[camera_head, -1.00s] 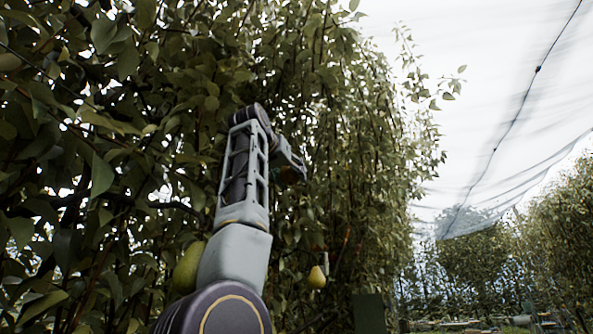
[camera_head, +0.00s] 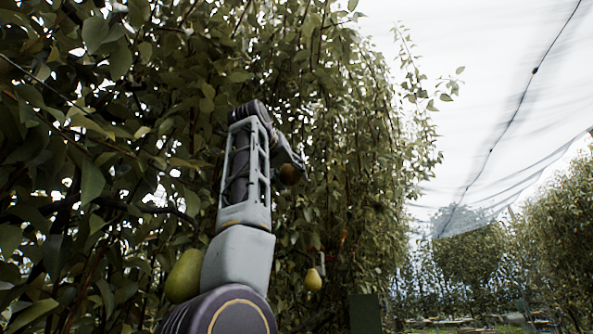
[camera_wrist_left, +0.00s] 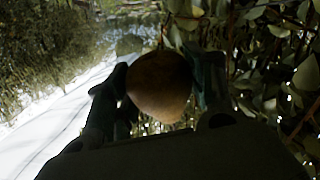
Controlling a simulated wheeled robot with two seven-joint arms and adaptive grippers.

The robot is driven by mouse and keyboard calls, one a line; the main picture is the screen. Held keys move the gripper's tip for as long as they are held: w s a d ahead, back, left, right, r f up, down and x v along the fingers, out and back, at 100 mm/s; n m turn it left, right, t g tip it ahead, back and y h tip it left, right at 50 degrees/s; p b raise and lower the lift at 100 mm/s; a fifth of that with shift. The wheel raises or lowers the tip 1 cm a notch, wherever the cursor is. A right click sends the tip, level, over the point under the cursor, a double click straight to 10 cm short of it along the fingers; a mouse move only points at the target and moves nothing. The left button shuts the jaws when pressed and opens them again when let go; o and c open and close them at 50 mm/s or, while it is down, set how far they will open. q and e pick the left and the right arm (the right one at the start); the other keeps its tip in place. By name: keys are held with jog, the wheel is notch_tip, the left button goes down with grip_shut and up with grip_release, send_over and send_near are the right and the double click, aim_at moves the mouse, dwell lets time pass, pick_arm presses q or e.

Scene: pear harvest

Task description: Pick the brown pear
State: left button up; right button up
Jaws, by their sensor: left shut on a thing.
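The brown pear (camera_wrist_left: 160,86) sits between the two dark fingers of my left gripper (camera_wrist_left: 163,88) in the left wrist view. The fingers press on it from both sides. In the head view the brown pear (camera_head: 290,174) shows as a small brown round shape at the end of my left arm, in front of the foliage. My left gripper (camera_head: 291,163) is partly hidden there by the arm's wrist. I cannot tell whether the pear's stem still joins a branch. My right gripper is not in view.
A yellow-green pear (camera_head: 314,279) hangs right of my left arm. A larger green pear (camera_head: 184,276) hangs left of it, close to my arm link. Dense leaves and branches (camera_head: 110,120) fill the left and middle. White netting (camera_head: 480,90) spans the upper right. The space at right is open.

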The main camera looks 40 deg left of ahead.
pick_arm(q)
jog(key=shift+d+r, duration=0.1)
jog(key=shift+d, duration=0.05)
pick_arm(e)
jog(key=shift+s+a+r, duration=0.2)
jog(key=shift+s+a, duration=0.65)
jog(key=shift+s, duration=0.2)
pick_arm(q)
jog(key=shift+n, duration=0.3)
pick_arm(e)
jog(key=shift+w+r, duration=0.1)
